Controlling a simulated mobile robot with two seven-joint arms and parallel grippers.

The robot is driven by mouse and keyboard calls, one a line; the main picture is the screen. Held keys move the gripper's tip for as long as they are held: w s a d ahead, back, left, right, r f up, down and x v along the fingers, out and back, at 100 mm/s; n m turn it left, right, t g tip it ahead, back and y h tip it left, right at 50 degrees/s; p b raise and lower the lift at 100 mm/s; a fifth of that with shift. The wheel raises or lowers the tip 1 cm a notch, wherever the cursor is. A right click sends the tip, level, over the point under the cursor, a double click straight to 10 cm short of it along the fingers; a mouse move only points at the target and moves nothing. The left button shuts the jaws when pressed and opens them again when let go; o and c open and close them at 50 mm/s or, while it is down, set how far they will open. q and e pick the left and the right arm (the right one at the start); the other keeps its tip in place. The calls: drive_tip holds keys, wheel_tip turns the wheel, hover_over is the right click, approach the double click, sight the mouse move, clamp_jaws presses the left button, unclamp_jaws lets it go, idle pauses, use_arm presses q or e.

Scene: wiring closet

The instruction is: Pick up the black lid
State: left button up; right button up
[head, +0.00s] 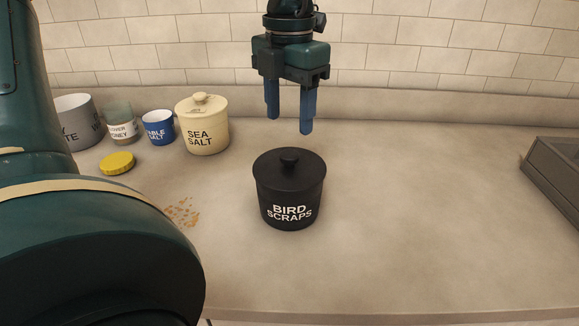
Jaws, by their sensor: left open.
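The black lid (270,169) sits on a black pot (290,209) lettered "BIRD SCRAPS", in the middle of the counter in the head view. The lid has a round knob on top. My left gripper (289,125) points down with two blue fingers, open and empty. In the picture it appears just above the knob, apart from it; how far behind or above the lid it hangs is hard to tell. My right gripper is not in view.
Crumbs (183,211) lie left of the pot. A dark tray (556,172) is at right. Counter (430,210) between is clear.

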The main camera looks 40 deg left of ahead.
sight(290, 153)
use_arm(q)
wheel_tip(290, 153, down, 8)
drive_tip(key=shift+r, duration=0.1)
idle(0.4)
drive_tip(key=c, duration=1.1)
